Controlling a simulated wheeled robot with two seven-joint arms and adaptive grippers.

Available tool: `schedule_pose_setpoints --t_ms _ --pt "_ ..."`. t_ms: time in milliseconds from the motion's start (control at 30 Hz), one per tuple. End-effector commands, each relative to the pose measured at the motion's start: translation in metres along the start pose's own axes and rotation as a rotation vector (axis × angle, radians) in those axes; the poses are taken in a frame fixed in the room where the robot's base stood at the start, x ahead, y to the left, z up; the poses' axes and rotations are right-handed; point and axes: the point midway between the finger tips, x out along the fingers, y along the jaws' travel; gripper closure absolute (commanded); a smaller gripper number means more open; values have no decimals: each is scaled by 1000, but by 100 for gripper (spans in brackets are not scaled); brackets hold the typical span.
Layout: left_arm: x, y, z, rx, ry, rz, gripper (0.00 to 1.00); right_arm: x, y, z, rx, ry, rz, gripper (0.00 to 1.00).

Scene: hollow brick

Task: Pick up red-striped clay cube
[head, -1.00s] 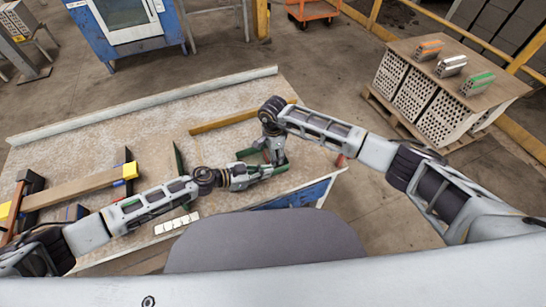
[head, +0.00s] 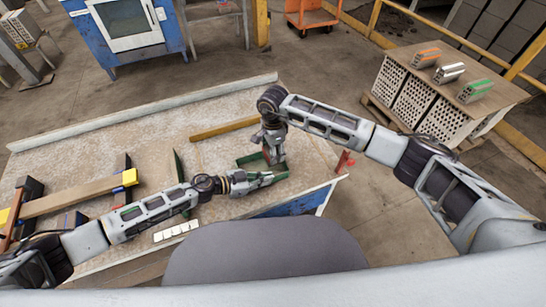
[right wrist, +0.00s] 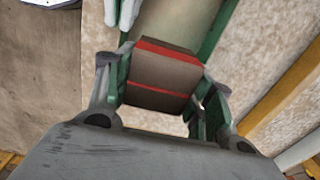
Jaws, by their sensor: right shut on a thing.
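The red-striped clay cube (right wrist: 160,76) is a grey-brown block with red stripes in the right wrist view. My right gripper (right wrist: 160,92) is shut on it, with a green-padded finger on each side. In the head view my right gripper (head: 273,156) points down over a green-edged tray (head: 246,161) near the table's front edge; the cube cannot be made out there. My left gripper (head: 270,179) lies low just in front of it, beside the tray. Its light grey fingers show at the top of the right wrist view; whether they are open is unclear.
The worktable (head: 140,140) has a yellow-brown bar (head: 224,129) behind the grippers. A pallet stack of perforated bricks (head: 440,100) stands at the right. The table's middle is mostly clear.

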Motion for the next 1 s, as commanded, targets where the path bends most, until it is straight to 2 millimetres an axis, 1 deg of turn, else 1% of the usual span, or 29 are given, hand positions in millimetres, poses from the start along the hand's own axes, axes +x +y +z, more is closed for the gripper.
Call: schedule_pose_setpoints --t_ms 33,100,200,300,433,800,1000 --pt "0 0 0 0 0 0 100 -9 -1 0 -1 1 -4 71" --pt "0 0 0 0 0 0 100 -17 -1 0 -1 1 -3 71" --pt "0 0 0 0 0 0 100 -27 -1 0 -1 0 -3 71" --pt "0 0 0 0 0 0 100 -33 0 0 0 0 -2 71" --pt "0 0 0 0 0 0 100 -36 0 0 1 0 -1 71" --pt "0 0 0 0 0 0 100 -36 0 0 0 0 -1 71" --pt "0 0 0 0 0 0 74 -36 0 0 0 0 -1 71"
